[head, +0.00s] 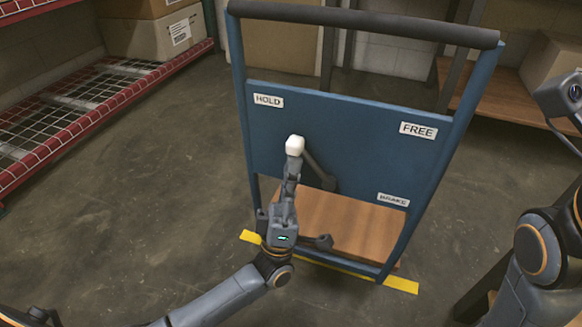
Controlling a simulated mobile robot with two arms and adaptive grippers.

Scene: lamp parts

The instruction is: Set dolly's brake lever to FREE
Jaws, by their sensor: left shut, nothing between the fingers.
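The dolly (345,100) has a blue back panel with HOLD (269,100), FREE (418,130) and BRAKE (393,199) labels, under a dark push bar. The brake lever (318,172) is a dark bar with a white knob (295,145) at its upper end. It leans up and left from its pivot, toward the HOLD side. My left gripper (292,168) is shut and empty, its tips just below the knob. I cannot tell whether they touch it. They hide part of the panel. My right arm is at the right edge; its gripper is not in view.
The dolly's wooden deck (345,222) shows below the panel, near yellow floor tape (400,284). A red wire-mesh rack (100,100) with cardboard boxes (150,35) stands at the left. A wooden shelf (505,115) is behind right. The floor at left is clear.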

